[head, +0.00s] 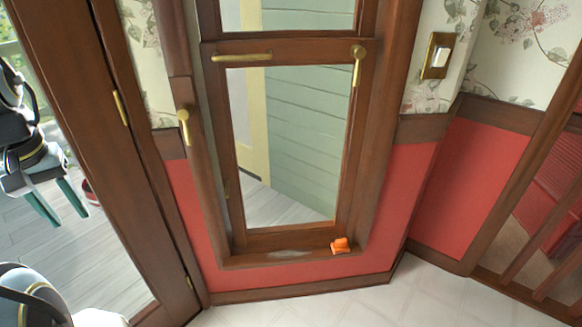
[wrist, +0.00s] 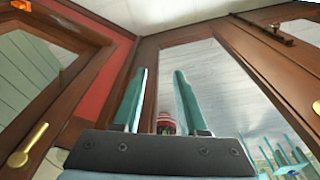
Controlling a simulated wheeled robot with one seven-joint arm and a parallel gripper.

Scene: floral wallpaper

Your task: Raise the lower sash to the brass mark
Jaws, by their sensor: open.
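The window's lower sash (head: 292,236) is a brown wooden frame around glass, its bottom rail down at the sill (head: 240,260). A horizontal brass bar (head: 241,57) lies on its upper rail at left, and an upright brass fitting (head: 357,66) is at upper right. I cannot tell which brass piece, if any, is the mark. In the wrist view the window (wrist: 45,60) is at the left. My gripper (head: 68,216) has teal fingers and is in front of the glass door, left of the window and apart from it. In the wrist view my gripper (wrist: 160,74) is open and empty.
An orange object (head: 340,245) sits at the sill's right end. The glass door's brown frame (head: 115,150) stands between my gripper and the window. A brass lever (head: 183,125) projects left of the sash. A light switch (head: 438,56) is at upper right. Pale floor below is clear.

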